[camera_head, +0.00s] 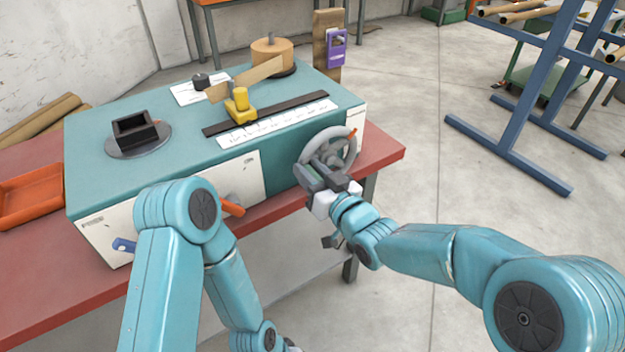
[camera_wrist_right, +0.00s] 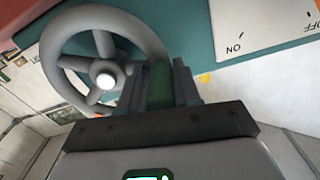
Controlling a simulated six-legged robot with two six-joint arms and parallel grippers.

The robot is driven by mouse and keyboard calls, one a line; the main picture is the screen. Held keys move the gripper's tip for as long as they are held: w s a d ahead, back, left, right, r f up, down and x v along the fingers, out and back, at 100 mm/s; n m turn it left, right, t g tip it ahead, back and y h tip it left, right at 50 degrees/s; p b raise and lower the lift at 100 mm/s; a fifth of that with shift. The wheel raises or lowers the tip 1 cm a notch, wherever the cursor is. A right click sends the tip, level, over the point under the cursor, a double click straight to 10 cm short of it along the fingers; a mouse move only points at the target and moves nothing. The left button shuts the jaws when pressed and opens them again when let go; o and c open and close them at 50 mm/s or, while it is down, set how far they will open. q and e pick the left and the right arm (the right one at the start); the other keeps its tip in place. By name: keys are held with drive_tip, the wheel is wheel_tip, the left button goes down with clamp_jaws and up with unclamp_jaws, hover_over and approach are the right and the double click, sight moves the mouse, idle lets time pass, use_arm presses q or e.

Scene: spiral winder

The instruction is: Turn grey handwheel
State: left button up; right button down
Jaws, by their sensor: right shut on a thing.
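The grey handwheel (camera_head: 328,153) is a spoked wheel on the right end of the teal machine's front. In the right wrist view it fills the upper left, with a pale round hub (camera_wrist_right: 105,80).
The teal machine (camera_head: 180,107) stands on a red table (camera_head: 385,160). An orange lever (camera_head: 232,209) and a blue lever (camera_head: 123,245) stick out of its front. An orange tray (camera_head: 32,196) lies at left. A blue rack (camera_head: 515,145) stands at right; floor between is clear.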

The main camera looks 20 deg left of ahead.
use_arm(q)
wheel_tip(320, 180, down, 23)
drive_tip(key=w+a+b, duration=0.1)
drive_tip(key=b, duration=2.1)
drive_tip(key=shift+w+r+n+t, duration=0.15)
drive_tip(key=shift+n+t, duration=0.15)
use_arm(e)
drive_tip(key=w+d+f+n, duration=0.3)
drive_tip(key=f+n, duration=0.5)
drive_tip(key=n, duration=1.1)
drive_tip(key=shift+w+d+f+n, duration=0.15)
drive_tip(key=shift+w+f+n, duration=0.2)
drive_tip(key=shift+w, duration=0.35)
use_arm(q)
drive_tip(key=shift+a, duration=0.1)
use_arm(e)
drive_tip(key=c, duration=1)
unclamp_jaws()
drive_tip(key=shift+o, duration=0.5)
drive_tip(key=shift+r, duration=0.15)
drive_tip(key=shift+w+d, duration=0.1)
drive_tip(key=shift+r, duration=0.1)
